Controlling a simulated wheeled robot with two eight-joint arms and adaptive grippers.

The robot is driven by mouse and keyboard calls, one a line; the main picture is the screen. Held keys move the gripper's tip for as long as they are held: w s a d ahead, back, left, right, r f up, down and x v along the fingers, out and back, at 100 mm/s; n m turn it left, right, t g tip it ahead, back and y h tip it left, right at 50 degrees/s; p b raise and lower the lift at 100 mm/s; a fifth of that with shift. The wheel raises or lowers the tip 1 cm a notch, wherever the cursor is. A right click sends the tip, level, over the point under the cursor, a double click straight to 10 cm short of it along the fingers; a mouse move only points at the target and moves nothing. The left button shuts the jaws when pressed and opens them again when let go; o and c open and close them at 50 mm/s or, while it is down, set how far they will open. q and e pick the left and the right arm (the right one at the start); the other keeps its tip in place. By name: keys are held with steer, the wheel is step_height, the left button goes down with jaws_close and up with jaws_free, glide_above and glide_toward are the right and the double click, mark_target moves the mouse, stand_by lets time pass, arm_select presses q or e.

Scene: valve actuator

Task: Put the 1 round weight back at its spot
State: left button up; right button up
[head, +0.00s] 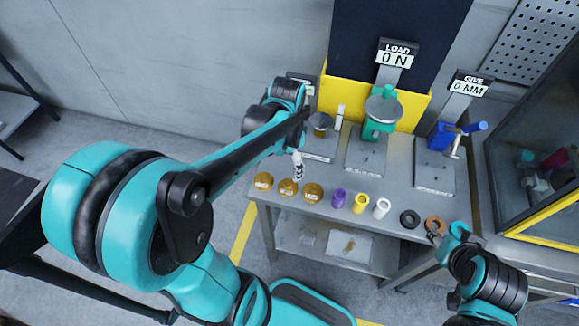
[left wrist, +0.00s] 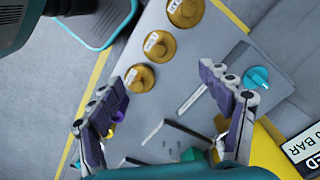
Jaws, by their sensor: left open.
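Several brass round weights stand in a row near the table's front left edge: left (head: 263,181), middle (head: 288,187) and right (head: 313,192). In the left wrist view they show as gold discs with pale labels, at the top (left wrist: 185,10), middle (left wrist: 159,46) and lower (left wrist: 139,77). My left gripper (head: 298,165) is above the table just behind this row. In the left wrist view its fingers (left wrist: 165,80) are wide apart with nothing held between them. A gold piece (head: 320,133) shows under a grey disc on the left stand. My right gripper (head: 449,235) is near the copper ring; its jaws are unclear.
Purple (head: 338,198), yellow (head: 360,203) and white (head: 381,208) pieces stand right of the weights. A black ring (head: 410,219) and a copper ring (head: 435,224) follow. The LOAD stand (head: 380,109) reads 0 N; the GIVE display (head: 469,87) reads 0 MM.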

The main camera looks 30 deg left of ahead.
arm_select(q)
steer(key=s+d+r+n+t, duration=0.5)
steer(key=d+r+n+t, duration=0.1)
steer(key=d+t, duration=0.1)
steer(key=shift+r, duration=0.15)
step_height(320, 180, down, 5)
steer(key=b, duration=0.5)
steer(key=shift+s+f, duration=0.1)
steer(key=shift+f, duration=0.1)
